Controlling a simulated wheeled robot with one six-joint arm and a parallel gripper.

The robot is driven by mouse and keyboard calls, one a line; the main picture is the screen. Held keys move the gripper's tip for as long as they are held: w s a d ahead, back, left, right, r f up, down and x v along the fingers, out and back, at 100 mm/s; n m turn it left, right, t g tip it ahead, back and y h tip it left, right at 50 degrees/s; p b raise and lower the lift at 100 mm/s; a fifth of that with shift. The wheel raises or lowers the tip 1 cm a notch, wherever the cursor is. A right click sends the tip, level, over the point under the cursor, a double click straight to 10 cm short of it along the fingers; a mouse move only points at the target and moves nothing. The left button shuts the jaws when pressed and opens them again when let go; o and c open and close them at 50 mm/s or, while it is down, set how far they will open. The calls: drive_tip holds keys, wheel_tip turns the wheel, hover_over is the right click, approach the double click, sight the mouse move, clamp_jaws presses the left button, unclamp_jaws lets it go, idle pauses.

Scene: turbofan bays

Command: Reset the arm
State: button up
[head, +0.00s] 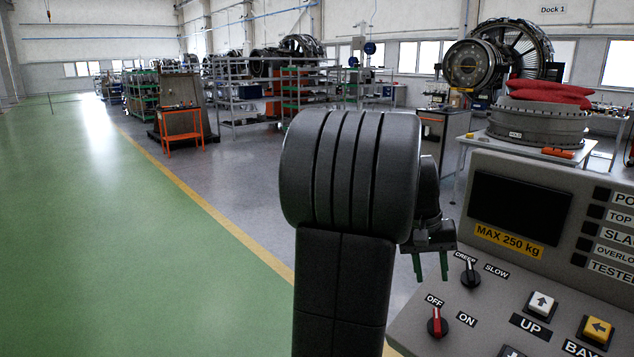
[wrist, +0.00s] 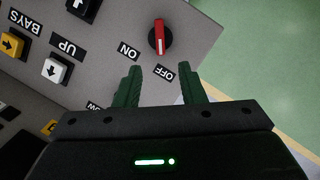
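My gripper (head: 432,266) hangs beside the left edge of a grey control panel (head: 401,327) in the head view, its two green fingers pointing down. In the wrist view my gripper (wrist: 160,88) has its fingers apart with nothing between them. Beyond the fingertips is a red rotary switch (wrist: 159,37) with OFF and ON labels; the fingers do not appear to touch it. The same red switch (head: 437,322) shows in the head view, its handle upright. My dark arm link covers part of the panel's left side and the floor behind.
The panel also carries a black CREEP/SLOW knob (head: 470,272), a white UP button (head: 541,304), a yellow button (head: 597,329) and a dark screen (head: 519,208). A table with a grey ring and red cloth (head: 549,92) stands behind. Green floor (head: 120,230) at left is clear.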

sight(437, 318)
drive_tip(key=x, duration=1.2)
drive_tip(key=shift+s+f+p, duration=0.2)
drive_tip(key=shift+f+p, duration=0.1)
drive_tip(key=shift+f, duration=0.1)
drive_tip(key=shift+d+f+m, duration=0.15)
drive_tip(key=shift+f+m, duration=0.15)
drive_tip(key=m, duration=0.2)
drive_tip(key=m+y+p, duration=0.1)
drive_tip(key=shift+m+t+y, duration=0.3)
drive_tip(key=shift+m, duration=0.1)
drive_tip(key=shift+m+t+y, duration=0.3)
drive_tip(key=shift+m, duration=0.8)
